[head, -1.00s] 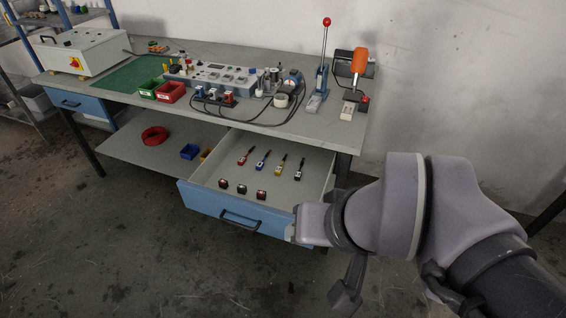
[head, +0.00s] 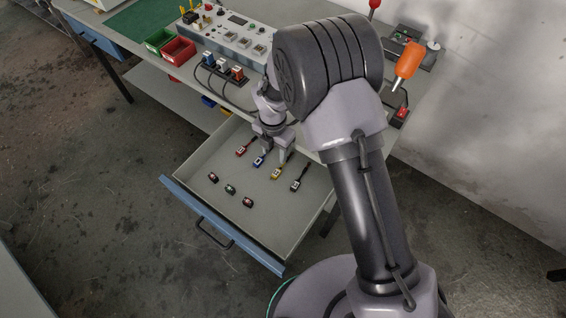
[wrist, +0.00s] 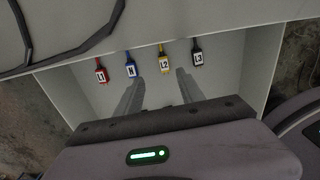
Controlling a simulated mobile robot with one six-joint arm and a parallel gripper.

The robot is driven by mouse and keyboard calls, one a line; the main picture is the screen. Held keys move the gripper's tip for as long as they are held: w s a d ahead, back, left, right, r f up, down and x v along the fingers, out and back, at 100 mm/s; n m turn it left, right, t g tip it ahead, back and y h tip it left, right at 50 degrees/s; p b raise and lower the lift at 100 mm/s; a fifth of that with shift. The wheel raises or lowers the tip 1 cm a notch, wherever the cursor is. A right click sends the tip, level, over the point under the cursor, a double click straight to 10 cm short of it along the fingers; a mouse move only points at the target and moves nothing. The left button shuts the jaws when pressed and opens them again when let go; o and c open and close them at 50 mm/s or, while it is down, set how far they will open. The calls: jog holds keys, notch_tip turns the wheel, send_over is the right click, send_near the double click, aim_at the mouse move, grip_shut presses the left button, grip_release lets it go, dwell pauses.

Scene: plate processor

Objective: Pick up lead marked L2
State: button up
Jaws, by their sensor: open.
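The L2 lead is yellow with a white label; its tag (wrist: 164,65) shows in the wrist view, hanging down from the top of the picture between my fingertips. In the head view the yellow lead (head: 277,172) lies in the open drawer (head: 181,186), just in front of my gripper (head: 273,156). My gripper (wrist: 158,76) is open and empty, its two fingers spread to either side of the L2 tag. I cannot tell the height of the fingers above the lead.
The blue N lead (wrist: 130,66) and red L1 lead (wrist: 101,74) lie left of L2. The black L3 lead (wrist: 197,56) lies right. Several small dark pieces, one here (head: 231,189), lie nearer the drawer front. The bench edge (wrist: 190,18) is close behind.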

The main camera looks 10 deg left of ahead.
jog(key=b, duration=0.1)
send_over(277, 172)
jog(key=f, duration=0.5)
jog(key=shift+w+a+f, duration=0.2)
jog(key=shift+w+a, duration=0.05)
jog(key=f+b, duration=0.2)
jog(key=f, duration=0.1)
jog(key=f+b, duration=0.1)
jog(key=f, duration=0.1)
jog(key=shift+s+d+f, duration=0.2)
jog(key=shift+s, duration=0.05)
jog(key=shift+r, duration=0.15)
jog(key=shift+c, duration=0.8)
grip_shut()
